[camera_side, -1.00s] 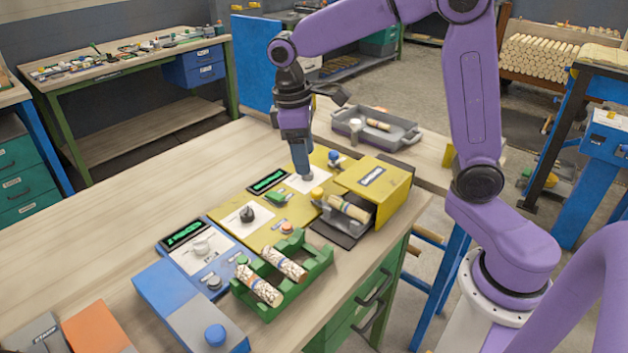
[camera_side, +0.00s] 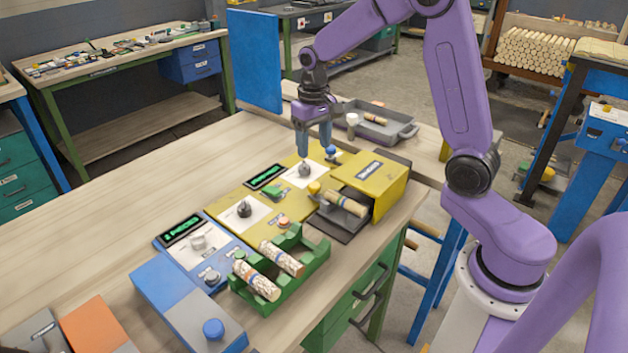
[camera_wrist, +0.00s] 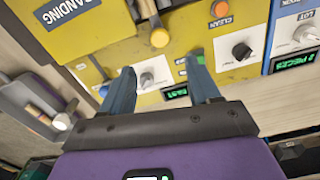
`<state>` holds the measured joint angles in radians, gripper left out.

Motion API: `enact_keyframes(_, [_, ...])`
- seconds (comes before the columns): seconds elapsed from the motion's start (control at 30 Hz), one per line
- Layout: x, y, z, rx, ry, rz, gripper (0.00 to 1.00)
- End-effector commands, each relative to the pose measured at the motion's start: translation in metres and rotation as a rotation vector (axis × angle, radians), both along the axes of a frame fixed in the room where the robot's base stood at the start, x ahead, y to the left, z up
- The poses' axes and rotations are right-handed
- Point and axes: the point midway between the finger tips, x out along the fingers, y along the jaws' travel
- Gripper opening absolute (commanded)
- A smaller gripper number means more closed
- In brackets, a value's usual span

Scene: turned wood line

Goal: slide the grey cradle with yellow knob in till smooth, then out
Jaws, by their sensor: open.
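The grey cradle (camera_side: 327,210) stands out of the open front of the yellow sanding box (camera_side: 378,180), a pale turned wood piece (camera_side: 346,204) lying in it. Its yellow knob (camera_side: 314,188) is at the near left end, and shows in the wrist view (camera_wrist: 160,37). My gripper (camera_side: 314,152) is open and empty, pointing down above the white dial plate left of the box. In the wrist view my fingers (camera_wrist: 160,64) are spread on either side of a small grey dial (camera_wrist: 147,79), apart from the yellow knob. The cradle's inner end is hidden by the box.
A green rack (camera_side: 315,262) with two speckled pieces stands in front. A second dial (camera_side: 244,209), an orange button (camera_side: 284,221) and a blue unit (camera_side: 195,257) lie left. A grey tray (camera_side: 385,133) is behind. The table's left part is clear.

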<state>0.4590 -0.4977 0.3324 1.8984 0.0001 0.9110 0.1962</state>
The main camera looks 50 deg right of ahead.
Motion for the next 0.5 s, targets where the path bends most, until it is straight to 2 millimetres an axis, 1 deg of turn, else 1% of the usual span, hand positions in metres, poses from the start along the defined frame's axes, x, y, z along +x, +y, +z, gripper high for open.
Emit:
enact_keyframes(0.03, [-0.001,0.0,-0.011,0.0,0.007,0.0,0.61])
enact_keyframes(0.2, [-0.001,0.0,-0.043,0.0,0.006,0.001,0.61])
enact_keyframes(0.4, [-0.001,-0.001,-0.079,0.0,0.006,0.001,0.61])
enact_keyframes(0.5, [-0.001,0.0,-0.093,0.0,0.004,0.001,0.61])
